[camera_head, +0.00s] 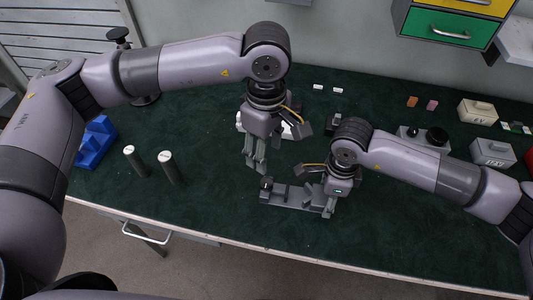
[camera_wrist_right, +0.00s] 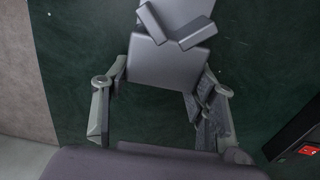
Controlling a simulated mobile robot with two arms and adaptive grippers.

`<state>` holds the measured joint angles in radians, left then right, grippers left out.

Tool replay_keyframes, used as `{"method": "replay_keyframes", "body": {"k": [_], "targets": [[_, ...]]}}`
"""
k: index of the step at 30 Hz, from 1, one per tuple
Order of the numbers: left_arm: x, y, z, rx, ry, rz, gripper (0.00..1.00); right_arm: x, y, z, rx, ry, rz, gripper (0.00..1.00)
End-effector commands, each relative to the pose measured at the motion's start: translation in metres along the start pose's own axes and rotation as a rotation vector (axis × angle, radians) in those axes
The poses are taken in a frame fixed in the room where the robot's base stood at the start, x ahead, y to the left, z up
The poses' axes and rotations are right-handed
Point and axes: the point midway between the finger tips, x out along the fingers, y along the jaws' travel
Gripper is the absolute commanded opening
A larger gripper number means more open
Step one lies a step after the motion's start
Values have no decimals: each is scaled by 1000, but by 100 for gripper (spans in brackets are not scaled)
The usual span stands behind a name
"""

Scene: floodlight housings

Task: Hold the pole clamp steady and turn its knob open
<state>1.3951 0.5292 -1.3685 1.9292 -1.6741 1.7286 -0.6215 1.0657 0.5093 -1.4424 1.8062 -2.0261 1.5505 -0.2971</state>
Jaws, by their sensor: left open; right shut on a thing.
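The pole clamp (camera_head: 290,196) is a grey, block-like part lying on the dark green table top near its front edge. A small dark round part, which looks like its knob (camera_head: 267,184), is at its left end. My right gripper (camera_head: 325,194) is shut on the clamp's right end. In the right wrist view the grey clamp body (camera_wrist_right: 163,62) lies between the fingers of that gripper (camera_wrist_right: 158,105). My left gripper (camera_head: 256,166) points down, open and empty, just above and behind the knob end. Its fingers appear apart from the knob.
A white part is partly hidden behind my left gripper.

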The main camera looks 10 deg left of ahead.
Motion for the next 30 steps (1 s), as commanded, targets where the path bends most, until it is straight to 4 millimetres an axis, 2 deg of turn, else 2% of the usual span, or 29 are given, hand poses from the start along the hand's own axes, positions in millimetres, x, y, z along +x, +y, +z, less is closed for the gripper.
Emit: {"method": "replay_keyframes", "body": {"k": [8, 9, 19, 30], "targets": [[0, 0, 0, 0, 0, 0, 48, 1, 1, 0, -1, 1, 2, 22], [0, 0, 0, 0, 0, 0, 48, 1, 1, 0, -1, 1, 2, 54], [0, 0, 0, 0, 0, 0, 48, 0, 0, 0, 0, 0, 1, 76], [0, 0, 0, 0, 0, 0, 48, -4, 0, 0, 0, -1, -1, 76]]}}
